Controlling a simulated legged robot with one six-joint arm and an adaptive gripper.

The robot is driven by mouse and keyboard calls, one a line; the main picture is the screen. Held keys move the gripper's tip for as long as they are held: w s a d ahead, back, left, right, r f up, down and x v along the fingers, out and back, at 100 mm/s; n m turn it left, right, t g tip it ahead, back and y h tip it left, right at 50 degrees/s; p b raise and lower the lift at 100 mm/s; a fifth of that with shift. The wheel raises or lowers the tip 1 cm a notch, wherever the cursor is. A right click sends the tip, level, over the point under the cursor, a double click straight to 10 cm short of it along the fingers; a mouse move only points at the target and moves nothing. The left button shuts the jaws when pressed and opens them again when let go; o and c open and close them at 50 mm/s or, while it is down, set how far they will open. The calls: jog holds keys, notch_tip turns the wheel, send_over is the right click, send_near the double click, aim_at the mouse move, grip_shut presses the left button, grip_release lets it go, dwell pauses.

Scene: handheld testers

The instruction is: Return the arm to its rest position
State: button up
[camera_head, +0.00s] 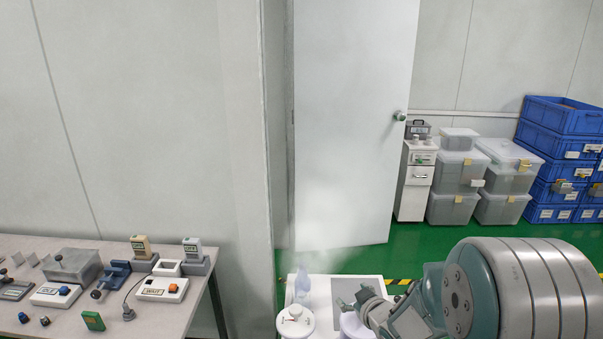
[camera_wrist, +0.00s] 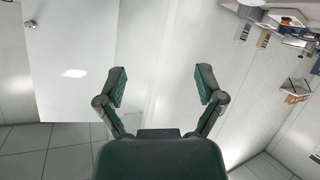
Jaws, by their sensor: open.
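My gripper (camera_wrist: 161,88) is open and empty in the wrist view, its two green-padded fingers spread wide with only wall and door behind them. In the head view my arm is folded at the lower right, its large grey-and-teal joint close to the camera. The fingertips cannot be made out in the head view. The wrist view is turned over, with the table and its devices (camera_wrist: 290,30) at the upper right and the white door (camera_wrist: 70,60) at the left.
A table (camera_head: 50,250) with several handheld devices, including a yellow tester (camera_head: 141,246) and a green block (camera_head: 93,320), stands at the left. A small white table (camera_head: 322,300) with a bottle (camera_head: 302,280) is by my arm. Blue crates (camera_head: 560,115) and clear bins (camera_head: 455,190) stand at the right.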

jog(key=s+d+r+m+g+h, duration=0.3)
jog(key=s+d+r+m+h, duration=0.15)
jog(key=s+r, duration=0.6)
jog(key=s+r+m+g, duration=0.1)
jog(key=s+r+g, duration=0.1)
jog(key=s, duration=0.7)
jog(key=s+a+r+m+g, duration=0.1)
jog(key=s+r+g, duration=0.1)
jog(key=s, duration=0.8)
jog(key=shift+a+r+m, duration=0.3)
jog(key=shift+r+m, duration=0.05)
